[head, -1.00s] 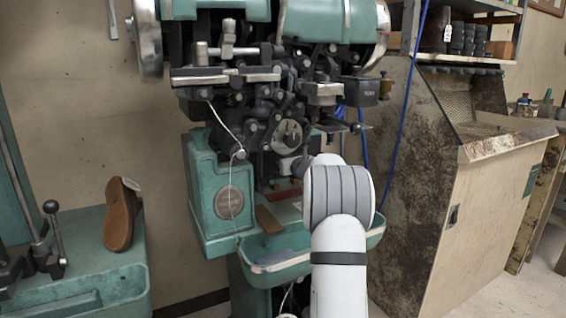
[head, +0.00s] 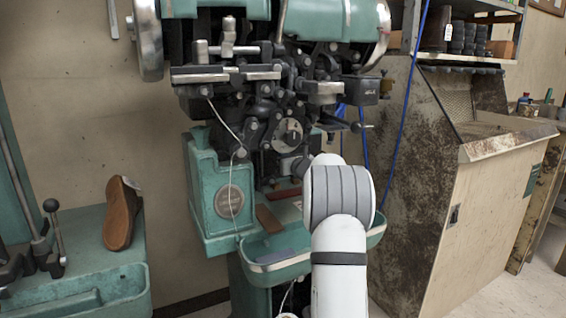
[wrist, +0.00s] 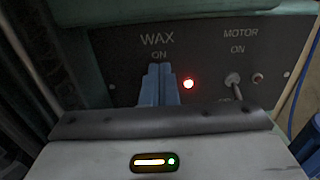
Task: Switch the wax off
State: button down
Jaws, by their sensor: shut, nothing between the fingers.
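In the wrist view a dark panel (wrist: 205,50) carries the label WAX with ON below it. A red lamp (wrist: 188,84) glows to the right of that label. My gripper (wrist: 157,80) is shut, its blue fingers together and empty, standing in front of the panel just under the WAX ON lettering. The wax switch itself is hidden behind the fingers, so I cannot tell its position or whether they touch it. In the head view my gripper is hidden behind my white arm at the stitcher (head: 212,200).
Right of the lamp are the MOTOR ON label, a toggle (wrist: 233,80) whose lever seems to point down, and a dim lamp (wrist: 257,79). A green tray (head: 285,262) juts out below the stitcher. A brown shoe (head: 122,213) stands at left; a worn cabinet (head: 465,200) at right.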

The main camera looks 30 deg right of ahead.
jog(key=shift+f+b, duration=0.8)
jog(key=shift+b, duration=0.1)
jog(key=shift+r, duration=0.25)
jog(key=shift+r, duration=0.4)
jog(key=s+b, duration=0.6)
jog(key=s, duration=0.4)
jog(key=shift+a, duration=0.3)
jog(key=shift+s, duration=0.15)
